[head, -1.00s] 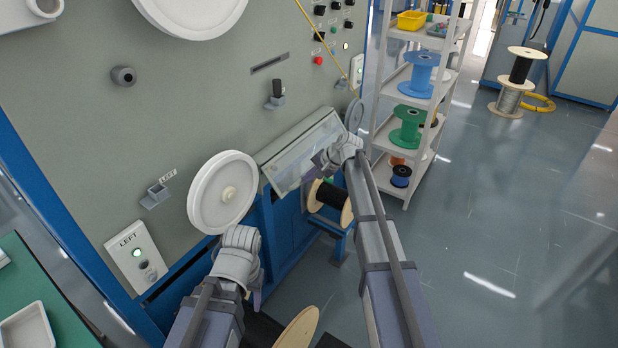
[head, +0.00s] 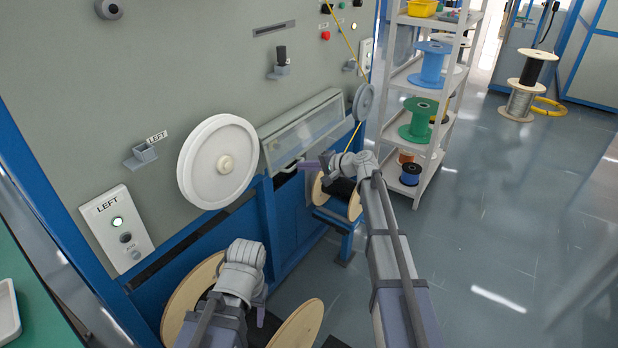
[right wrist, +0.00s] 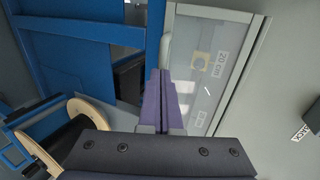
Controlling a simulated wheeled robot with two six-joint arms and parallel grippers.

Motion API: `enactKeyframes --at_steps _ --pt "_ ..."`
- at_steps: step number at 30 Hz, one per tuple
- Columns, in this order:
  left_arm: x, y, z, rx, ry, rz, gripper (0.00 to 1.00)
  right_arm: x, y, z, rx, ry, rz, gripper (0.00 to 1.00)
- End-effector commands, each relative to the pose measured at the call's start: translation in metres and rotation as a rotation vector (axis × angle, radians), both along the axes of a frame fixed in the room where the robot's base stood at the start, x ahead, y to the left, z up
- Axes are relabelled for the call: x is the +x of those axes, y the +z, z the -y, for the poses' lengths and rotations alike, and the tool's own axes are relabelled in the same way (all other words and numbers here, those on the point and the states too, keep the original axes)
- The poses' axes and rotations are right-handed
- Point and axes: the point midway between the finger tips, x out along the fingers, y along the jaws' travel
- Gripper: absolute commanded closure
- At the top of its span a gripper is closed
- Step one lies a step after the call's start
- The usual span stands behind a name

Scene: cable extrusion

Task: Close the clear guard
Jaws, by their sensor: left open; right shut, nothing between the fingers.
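My right gripper (head: 308,165) is shut and empty at the guard's lower edge, close to the handle. In the right wrist view its purple fingertips (right wrist: 161,74) lie beside the guard's clear pane (right wrist: 208,70); contact is unclear. My left gripper (head: 261,318) is open, low at the left, its fingers mostly hidden.
A wooden spool (head: 355,204) with black cable stands below. A larger spool (head: 190,290) is near my left arm.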

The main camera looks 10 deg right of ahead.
Motion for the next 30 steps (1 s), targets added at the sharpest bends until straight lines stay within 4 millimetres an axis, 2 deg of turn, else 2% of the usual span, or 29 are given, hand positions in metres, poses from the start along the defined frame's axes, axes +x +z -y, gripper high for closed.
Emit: enactKeyframes --at_steps 1,6,30 --pt "0.000 -0.018 0.000 0.000 0.000 0.000 0.46 0.002 -0.013 -0.002 0.019 0.000 0.020 1.00" --pt "0.000 -0.031 0.000 0.000 0.000 0.000 0.46 0.009 -0.014 -0.009 0.057 0.000 0.059 1.00" --pt "0.000 -0.035 0.000 0.000 0.000 0.000 0.46 0.016 -0.018 -0.016 0.059 0.000 0.061 1.00"
